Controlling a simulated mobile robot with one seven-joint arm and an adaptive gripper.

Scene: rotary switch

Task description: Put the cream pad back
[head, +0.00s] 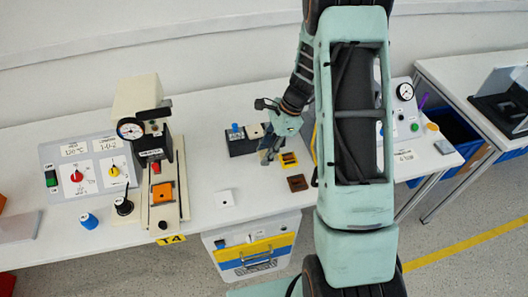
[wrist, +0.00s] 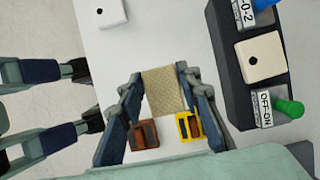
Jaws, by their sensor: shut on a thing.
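The cream pad (wrist: 164,92), a tan woven-looking square, is between the two fingers of my gripper (wrist: 160,88) in the wrist view. My gripper is shut on it, with a finger at each side edge. In the head view my gripper (head: 270,143) hangs over the table just right of a black block (head: 240,148); I cannot make out the pad there. In the wrist view the black block (wrist: 228,75) carries a cream square piece with a dark hole (wrist: 263,62), between a blue knob (wrist: 262,4) and a green knob (wrist: 289,107).
A brown piece (head: 297,183) and a yellow piece (head: 289,160) lie near my gripper. A white square with a hole (head: 225,198) lies to the left. A press with a gauge (head: 131,128) and a switch panel (head: 90,168) stand further left.

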